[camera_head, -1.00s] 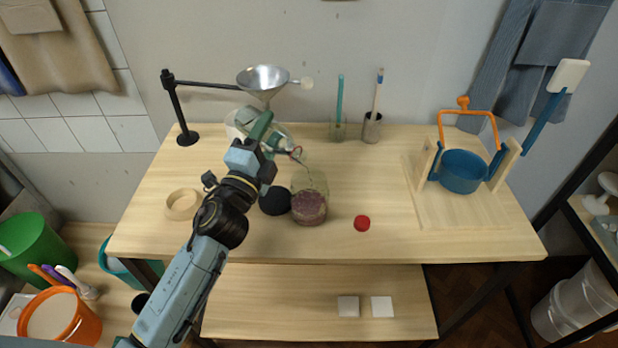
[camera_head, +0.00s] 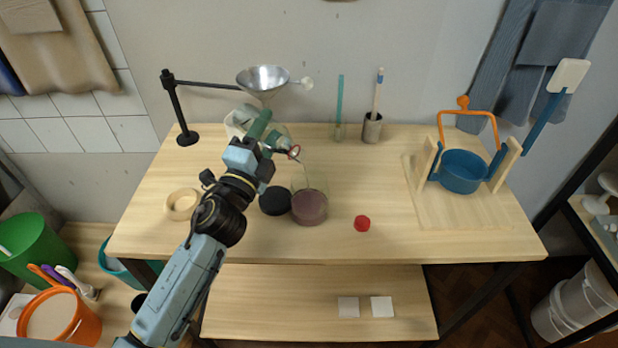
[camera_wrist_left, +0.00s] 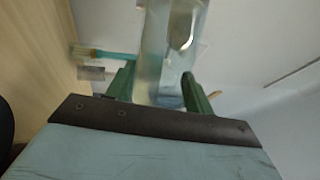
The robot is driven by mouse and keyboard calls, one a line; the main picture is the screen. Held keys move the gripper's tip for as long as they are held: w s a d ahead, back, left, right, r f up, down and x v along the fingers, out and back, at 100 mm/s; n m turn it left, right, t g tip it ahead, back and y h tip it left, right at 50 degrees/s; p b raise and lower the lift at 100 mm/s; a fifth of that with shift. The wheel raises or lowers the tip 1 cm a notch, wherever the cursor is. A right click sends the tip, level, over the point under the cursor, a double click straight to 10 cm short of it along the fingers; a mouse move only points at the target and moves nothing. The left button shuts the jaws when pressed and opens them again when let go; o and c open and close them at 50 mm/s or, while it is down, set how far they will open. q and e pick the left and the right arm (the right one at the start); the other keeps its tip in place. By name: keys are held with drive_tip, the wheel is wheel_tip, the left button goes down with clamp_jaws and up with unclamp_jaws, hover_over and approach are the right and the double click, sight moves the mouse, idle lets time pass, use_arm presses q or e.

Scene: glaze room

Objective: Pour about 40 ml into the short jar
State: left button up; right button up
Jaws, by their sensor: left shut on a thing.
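My left gripper (camera_head: 264,134) is shut on a clear bottle (camera_head: 280,141), which is tilted with its red-ringed mouth pointing right and down. The bottle also shows between the green fingers (camera_wrist_left: 160,88) in the left wrist view (camera_wrist_left: 170,45). The mouth is above and slightly left of a short clear jar (camera_head: 311,184), apart from it. A thin pale line runs from the mouth down toward the jar; it looks like a stream. My right gripper is not in view.
A black disc (camera_head: 275,201) lies just left of the jar and a red cap (camera_head: 362,223) to its right. A funnel (camera_head: 263,79) on a black stand is behind the bottle. A wooden ring (camera_head: 183,204) lies left. A blue pot (camera_head: 462,173) hangs in a wooden frame at right.

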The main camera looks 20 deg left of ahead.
use_arm(q)
drive_tip(key=shift+a+f+n+y+p, duration=0.1)
drive_tip(key=shift+f+n+y+p, duration=0.2)
drive_tip(key=shift+n+y+p, duration=0.25)
wheel_tip(320, 180, up, 4)
drive_tip(key=n+p, duration=0.1)
drive_tip(key=p, duration=0.2)
drive_tip(key=n+g+p, duration=0.1)
drive_tip(key=n+p, duration=0.1)
drive_tip(key=p, duration=0.1)
drive_tip(key=shift+f, duration=0.25)
drive_tip(key=shift+f+g, duration=0.3)
drive_tip(key=shift+s+r+n+y+p, duration=0.1)
drive_tip(key=shift+n+y+p, duration=0.3)
drive_tip(key=shift+p, duration=0.2)
drive_tip(key=shift+d+f+n+g+p, duration=0.25)
drive_tip(key=shift+f+n+g+p, duration=0.1)
drive_tip(key=shift+n, duration=0.2)
drive_tip(key=shift+f, duration=0.1)
